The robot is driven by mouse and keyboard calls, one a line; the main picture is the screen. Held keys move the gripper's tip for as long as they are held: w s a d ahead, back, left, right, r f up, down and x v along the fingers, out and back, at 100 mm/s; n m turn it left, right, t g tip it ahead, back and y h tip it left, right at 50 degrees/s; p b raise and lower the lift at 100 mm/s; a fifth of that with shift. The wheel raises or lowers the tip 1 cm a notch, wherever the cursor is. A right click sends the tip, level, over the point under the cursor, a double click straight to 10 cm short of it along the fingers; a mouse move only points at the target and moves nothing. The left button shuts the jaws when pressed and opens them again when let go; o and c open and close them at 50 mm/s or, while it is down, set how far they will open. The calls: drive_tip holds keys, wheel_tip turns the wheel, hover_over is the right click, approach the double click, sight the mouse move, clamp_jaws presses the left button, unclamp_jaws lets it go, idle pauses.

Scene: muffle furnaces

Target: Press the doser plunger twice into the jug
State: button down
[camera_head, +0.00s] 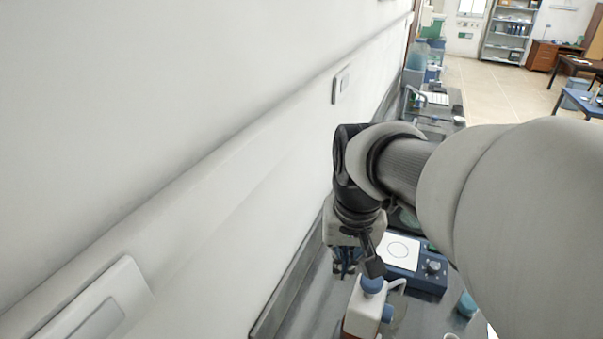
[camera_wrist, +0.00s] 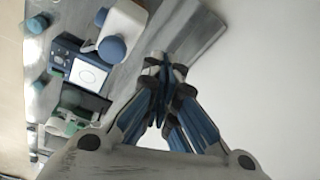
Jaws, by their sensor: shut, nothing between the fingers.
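The doser (camera_head: 362,315) is a white bottle with a blue round plunger top (camera_head: 371,284) and a white spout to the right. A faint, clear rounded vessel (camera_head: 400,314) beside it under the spout may be the jug; its outline is hard to tell. In the wrist view the doser (camera_wrist: 126,24) shows at the top, with its blue top (camera_wrist: 112,48) left of my fingertips. My gripper (camera_wrist: 160,62) is shut and empty, its blue-and-black fingers together. In the head view my gripper (camera_head: 346,264) hangs behind and left of the plunger top, apart from it, near the wall.
A blue stirrer (camera_head: 403,262) with a white plate stands behind the doser; it also shows in the wrist view (camera_wrist: 84,74). A blue-capped item (camera_head: 467,303) is at the right. The wall runs close along the bench's left edge. A sink tap (camera_head: 413,95) is farther back.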

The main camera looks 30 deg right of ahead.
drive_tip(key=w+d+r+m+g+p, duration=0.1)
drive_tip(key=w+d+r+m+p, duration=0.1)
drive_tip(key=d+r+m+p, duration=0.2)
drive_tip(key=d+p, duration=0.3)
drive_tip(key=d, duration=0.3)
drive_tip(key=shift+d+g+y, duration=0.3)
drive_tip(key=shift+d+g, duration=0.1)
drive_tip(key=shift+w, duration=0.1)
approach(369, 291)
drive_tip(key=w+d+f, duration=0.1)
drive_tip(key=f, duration=0.1)
drive_tip(key=d+f, duration=0.1)
drive_tip(key=f, duration=0.1)
drive_tip(key=w+f, duration=0.1)
drive_tip(key=shift+w+d+f, duration=0.35)
drive_tip(key=shift+d+f, duration=0.05)
wheel_tip(369, 291, down, 4)
drive_tip(key=b, duration=0.3)
drive_tip(key=shift+r, duration=0.1)
